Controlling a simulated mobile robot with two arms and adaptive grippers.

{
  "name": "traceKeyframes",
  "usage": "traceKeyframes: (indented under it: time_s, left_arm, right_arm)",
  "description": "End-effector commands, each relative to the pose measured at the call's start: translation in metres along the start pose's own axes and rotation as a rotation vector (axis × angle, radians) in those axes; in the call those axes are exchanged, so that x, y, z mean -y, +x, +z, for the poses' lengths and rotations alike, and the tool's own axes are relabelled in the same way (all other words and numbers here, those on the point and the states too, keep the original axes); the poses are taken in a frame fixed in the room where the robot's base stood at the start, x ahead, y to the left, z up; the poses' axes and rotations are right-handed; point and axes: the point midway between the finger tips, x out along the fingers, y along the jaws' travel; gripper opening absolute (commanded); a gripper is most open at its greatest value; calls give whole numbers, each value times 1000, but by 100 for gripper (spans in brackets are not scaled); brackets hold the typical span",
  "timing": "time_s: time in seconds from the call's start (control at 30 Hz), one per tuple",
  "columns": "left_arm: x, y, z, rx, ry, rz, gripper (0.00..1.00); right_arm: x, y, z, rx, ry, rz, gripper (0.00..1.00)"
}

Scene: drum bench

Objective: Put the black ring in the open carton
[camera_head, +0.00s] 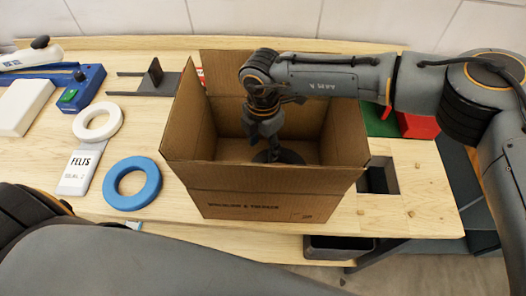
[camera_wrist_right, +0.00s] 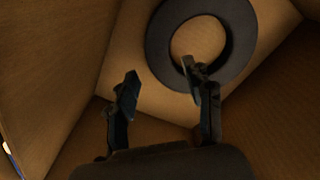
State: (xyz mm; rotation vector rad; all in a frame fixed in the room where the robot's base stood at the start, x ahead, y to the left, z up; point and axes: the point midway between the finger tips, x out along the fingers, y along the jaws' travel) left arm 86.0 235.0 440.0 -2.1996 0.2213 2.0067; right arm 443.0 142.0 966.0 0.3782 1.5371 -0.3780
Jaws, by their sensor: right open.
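The open carton (camera_head: 275,182) is a brown cardboard box standing on the bench, with its top open. The black ring (camera_wrist_right: 158,48) lies on the carton's floor in the right wrist view. In the head view the black ring (camera_head: 290,156) shows partly, with my gripper over it. My right gripper (camera_wrist_right: 162,85) is inside the carton, fingers apart, pointing down at the ring. One finger overlaps the ring's hole and band in the picture; whether it touches is unclear. My right gripper also shows in the head view (camera_head: 271,150). My left gripper is not in view.
A blue ring (camera_head: 132,201) and a white ring (camera_head: 81,122) lie left of the carton, by a grey card marked FELTS (camera_head: 80,170). A blue tool (camera_head: 80,92) and a dark bracket (camera_head: 153,77) sit further back. A square bench opening (camera_head: 378,178) is right of the carton.

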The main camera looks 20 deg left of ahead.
Motion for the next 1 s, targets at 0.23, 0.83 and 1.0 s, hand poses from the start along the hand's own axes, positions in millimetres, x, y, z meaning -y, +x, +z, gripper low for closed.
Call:
traceKeyframes:
  time_s: [0.23, 0.83, 1.0]
  left_arm:
    - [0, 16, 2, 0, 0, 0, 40]
    - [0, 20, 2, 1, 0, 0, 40]
    - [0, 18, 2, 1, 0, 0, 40]
  right_arm:
    - [-1, -52, 1, 3, 1, 3, 52]
    - [0, -85, 0, -2, 0, 0, 52]
    - [-13, -97, -17, -121, -33, 63, 52]
